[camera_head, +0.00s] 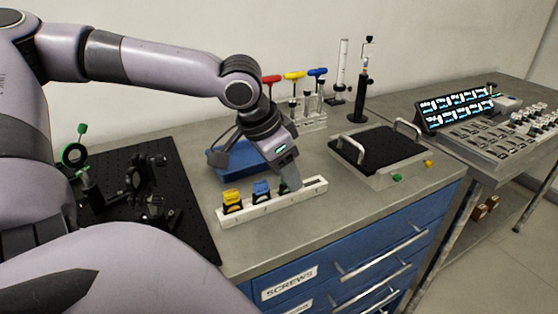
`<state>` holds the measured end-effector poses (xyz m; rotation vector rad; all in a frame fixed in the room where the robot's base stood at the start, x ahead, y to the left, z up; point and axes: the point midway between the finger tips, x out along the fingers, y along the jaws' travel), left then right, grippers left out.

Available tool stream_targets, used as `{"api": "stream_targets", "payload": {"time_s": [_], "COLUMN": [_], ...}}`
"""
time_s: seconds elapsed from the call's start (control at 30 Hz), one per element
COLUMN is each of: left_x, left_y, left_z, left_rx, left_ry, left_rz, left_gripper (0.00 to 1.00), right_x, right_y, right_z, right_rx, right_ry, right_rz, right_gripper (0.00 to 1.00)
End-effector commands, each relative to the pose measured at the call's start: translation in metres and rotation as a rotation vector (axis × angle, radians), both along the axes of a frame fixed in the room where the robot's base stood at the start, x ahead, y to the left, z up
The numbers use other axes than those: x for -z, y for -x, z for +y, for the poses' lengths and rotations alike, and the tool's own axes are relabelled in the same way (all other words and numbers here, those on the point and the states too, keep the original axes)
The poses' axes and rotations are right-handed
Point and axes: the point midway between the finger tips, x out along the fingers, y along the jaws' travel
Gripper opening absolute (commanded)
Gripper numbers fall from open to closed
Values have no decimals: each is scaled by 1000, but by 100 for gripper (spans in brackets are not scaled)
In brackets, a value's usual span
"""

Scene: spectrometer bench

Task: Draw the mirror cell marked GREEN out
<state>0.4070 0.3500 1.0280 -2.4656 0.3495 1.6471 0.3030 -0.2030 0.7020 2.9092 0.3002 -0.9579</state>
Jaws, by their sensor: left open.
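A white rack (316,188) lies near the front of the bench and holds a row of small dark mirror cells with coloured tops. The yellow-topped cell (232,200) is at the left, and the blue-topped cell (262,190) is in the middle. The green-marked cell (283,187) is at the right of these, mostly hidden behind my left gripper. My left gripper (293,182) is open and points down at the green cell. I cannot tell whether its fingers are around the cell or just beside it. My right gripper is not in view.
A blue tray (238,158) sits behind the rack. A black breadboard (185,195) with optics is at the left. A handled plate (378,150) is at the right. Coloured T-handle tools (295,76) stand at the back. The bench front before the rack is clear.

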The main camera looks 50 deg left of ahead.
Motion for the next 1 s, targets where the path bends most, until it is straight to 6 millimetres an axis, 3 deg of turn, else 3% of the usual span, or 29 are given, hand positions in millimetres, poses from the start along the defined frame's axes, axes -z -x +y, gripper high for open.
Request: {"api": "stream_targets", "payload": {"time_s": [0.2,0.57,0.6,0.73,1.0], "left_x": [16,18,18,18,16], "left_y": [-6,-7,-7,-7,-7], "left_z": [-1,-2,-2,-2,-2], "left_rx": [0,0,0,0,0], "left_ry": [-1,-1,-1,-1,-1], "left_rz": [2,-1,-1,0,-1], "left_gripper": [46,46,42,0,0], "right_x": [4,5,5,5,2], "right_y": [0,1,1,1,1], "right_z": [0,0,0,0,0], "right_rx": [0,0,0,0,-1], "right_ry": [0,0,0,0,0], "right_rz": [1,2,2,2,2], "right_gripper": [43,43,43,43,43]}}
